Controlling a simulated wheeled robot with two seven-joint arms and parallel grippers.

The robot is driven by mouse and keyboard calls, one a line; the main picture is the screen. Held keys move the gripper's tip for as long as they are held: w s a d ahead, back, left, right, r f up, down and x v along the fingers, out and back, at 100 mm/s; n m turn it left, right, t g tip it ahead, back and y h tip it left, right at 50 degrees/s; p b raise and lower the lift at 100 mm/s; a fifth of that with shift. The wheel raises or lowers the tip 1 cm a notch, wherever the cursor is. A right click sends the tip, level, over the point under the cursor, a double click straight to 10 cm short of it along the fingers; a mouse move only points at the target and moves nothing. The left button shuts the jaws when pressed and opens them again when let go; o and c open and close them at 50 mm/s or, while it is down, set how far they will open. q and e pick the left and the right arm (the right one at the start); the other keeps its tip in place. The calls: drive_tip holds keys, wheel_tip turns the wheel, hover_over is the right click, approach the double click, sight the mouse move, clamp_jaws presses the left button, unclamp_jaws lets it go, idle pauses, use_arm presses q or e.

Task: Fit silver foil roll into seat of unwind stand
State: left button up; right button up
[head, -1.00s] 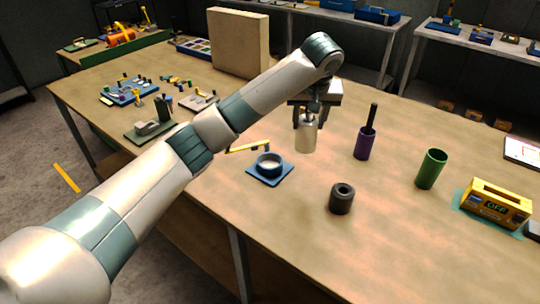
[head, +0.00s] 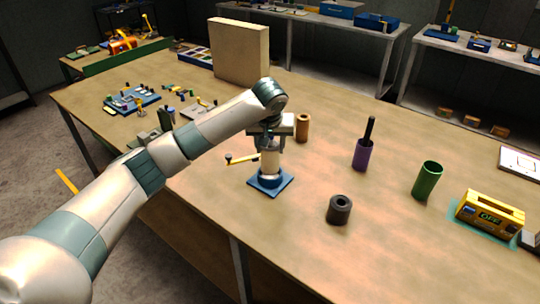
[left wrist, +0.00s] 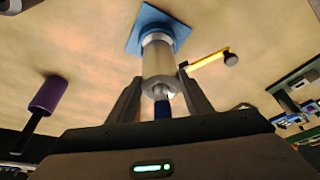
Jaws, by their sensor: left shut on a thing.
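The silver foil roll (head: 269,164) stands upright in my left gripper (head: 270,146), which is shut on its upper end. The roll also shows in the left wrist view (left wrist: 159,62), between the two fingers (left wrist: 159,97). My right gripper is out of view.
A dark hollow roll (head: 339,210) stands right of the stand and a brown roll (head: 302,128) behind it. A purple cylinder with a dark rod (head: 362,154), a green tube (head: 427,180) and a yellow box marked OFF (head: 489,213) stand farther right. The table's front is clear.

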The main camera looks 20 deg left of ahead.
sight(270, 156)
use_arm(q)
wheel_tip(270, 156, down, 3)
drive_tip(key=shift+f+p, duration=0.2)
drive_tip(key=shift+p, duration=0.65)
drive_tip(key=shift+f, duration=0.25)
drive_tip(key=o, duration=1.6)
drive_tip(key=shift+f, duration=0.1)
drive_tip(key=shift+c, duration=0.2)
drive_tip(key=shift+v, duration=0.8)
drive_tip(key=b+v, duration=0.2)
drive_tip(key=v, duration=0.8)
drive_tip(key=shift+s+r+b, duration=0.2)
drive_tip(key=shift+b, duration=0.2)
